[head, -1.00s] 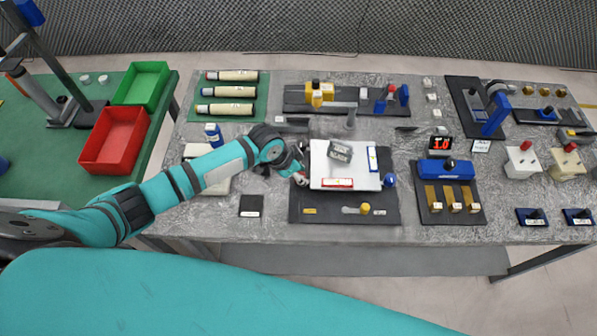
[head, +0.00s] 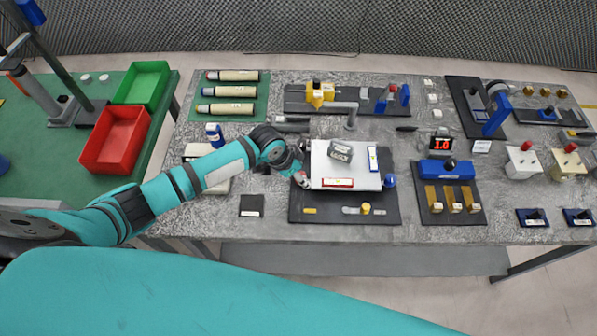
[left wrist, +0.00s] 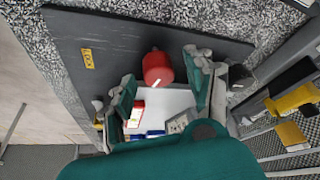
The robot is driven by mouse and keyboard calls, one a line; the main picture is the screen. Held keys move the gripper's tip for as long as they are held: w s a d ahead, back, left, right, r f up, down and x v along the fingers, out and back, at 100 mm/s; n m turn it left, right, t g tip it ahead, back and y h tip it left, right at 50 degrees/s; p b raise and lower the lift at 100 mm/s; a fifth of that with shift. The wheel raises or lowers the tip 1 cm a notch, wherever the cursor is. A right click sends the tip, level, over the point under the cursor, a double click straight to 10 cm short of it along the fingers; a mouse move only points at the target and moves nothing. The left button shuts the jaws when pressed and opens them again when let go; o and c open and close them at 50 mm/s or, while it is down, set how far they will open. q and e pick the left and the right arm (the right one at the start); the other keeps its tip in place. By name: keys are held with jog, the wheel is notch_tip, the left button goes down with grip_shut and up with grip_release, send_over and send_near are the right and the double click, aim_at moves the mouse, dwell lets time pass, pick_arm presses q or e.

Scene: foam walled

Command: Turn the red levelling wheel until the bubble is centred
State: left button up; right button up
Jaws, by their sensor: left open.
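The red levelling wheel (left wrist: 157,68) sits at the edge of the white levelling plate (head: 322,158), which stands on a dark mat. In the left wrist view, the wheel lies between the spread fingers of my left gripper (left wrist: 161,80). A gap shows on the wheel's left side; contact on its right cannot be told. In the head view my left gripper (head: 299,177) is at the plate's left edge and mostly hides the wheel. A red-framed level (head: 338,183) and a blue-framed level (head: 373,158) lie on the plate; their bubbles are too small to read. My right gripper is out of view.
A grey labelled block (head: 341,151) sits on the plate. A blue knob (head: 390,180) is at its right edge. A yellow knob (head: 366,208) is on the mat in front. A lamp-like grey post (head: 351,118) stands behind.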

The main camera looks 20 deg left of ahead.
pick_arm(q)
jog(key=v, duration=1.2)
dwell(0.3)
